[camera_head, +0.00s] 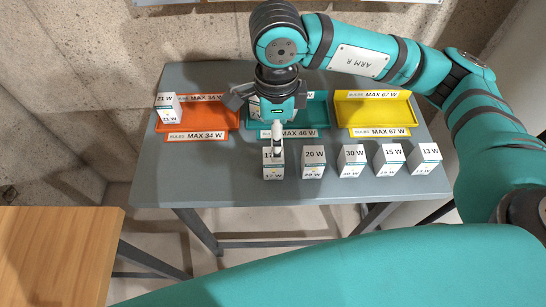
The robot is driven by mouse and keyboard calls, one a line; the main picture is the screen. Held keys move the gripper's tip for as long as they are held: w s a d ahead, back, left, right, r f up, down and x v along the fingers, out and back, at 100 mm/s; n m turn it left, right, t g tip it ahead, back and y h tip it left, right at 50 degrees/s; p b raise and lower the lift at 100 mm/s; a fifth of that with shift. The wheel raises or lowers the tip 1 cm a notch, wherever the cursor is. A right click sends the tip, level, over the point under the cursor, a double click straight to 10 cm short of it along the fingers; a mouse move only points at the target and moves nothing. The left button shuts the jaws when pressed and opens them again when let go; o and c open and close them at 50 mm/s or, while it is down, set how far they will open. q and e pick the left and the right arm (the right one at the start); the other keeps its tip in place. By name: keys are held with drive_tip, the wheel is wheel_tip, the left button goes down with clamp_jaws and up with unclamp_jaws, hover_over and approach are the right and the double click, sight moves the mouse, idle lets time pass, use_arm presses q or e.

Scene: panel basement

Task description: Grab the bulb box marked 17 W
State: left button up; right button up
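A small white box (273,167) stands on the grey table near its front edge. Its top label is partly covered by my gripper; it appears to read 17 W. My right gripper (277,145) points down over this box from behind, with a pale finger in front of the label. The other finger is hidden, so I cannot tell whether it is open or touches the box. My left gripper is out of view.
To the right stand boxes marked 20 W (314,163), 30 W (351,161), 15 W (388,160) and 13 W (425,158). Behind are orange (217,117), teal (317,116) and yellow (373,110) trays. A 21 W box (168,108) is at the orange tray's left. A wooden table (55,255) is at lower left.

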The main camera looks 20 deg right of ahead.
sight(273, 164)
wheel_tip(273, 164, down, 4)
drive_tip(key=shift+w+r+p, duration=0.1)
drive_tip(key=shift+w+p, duration=0.05)
drive_tip(key=shift+p, duration=0.25)
wheel_tip(273, 164, down, 2)
drive_tip(key=shift+f, duration=0.25)
drive_tip(key=shift+f+p, duration=0.25)
drive_tip(key=shift+p, duration=0.25)
drive_tip(key=f+p, duration=0.1)
drive_tip(key=f, duration=0.1)
drive_tip(key=f+p, duration=0.1)
drive_tip(key=shift+w+a+f, duration=0.1)
drive_tip(key=shift+a+f, duration=0.1)
drive_tip(key=shift+f, duration=0.7)
drive_tip(key=c, duration=1.2)
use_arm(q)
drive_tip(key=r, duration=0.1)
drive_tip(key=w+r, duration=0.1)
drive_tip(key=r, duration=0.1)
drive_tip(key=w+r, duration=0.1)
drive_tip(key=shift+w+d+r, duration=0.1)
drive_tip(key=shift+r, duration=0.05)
use_arm(e)
drive_tip(key=shift+c, duration=0.2)
drive_tip(key=shift+r, duration=0.1)
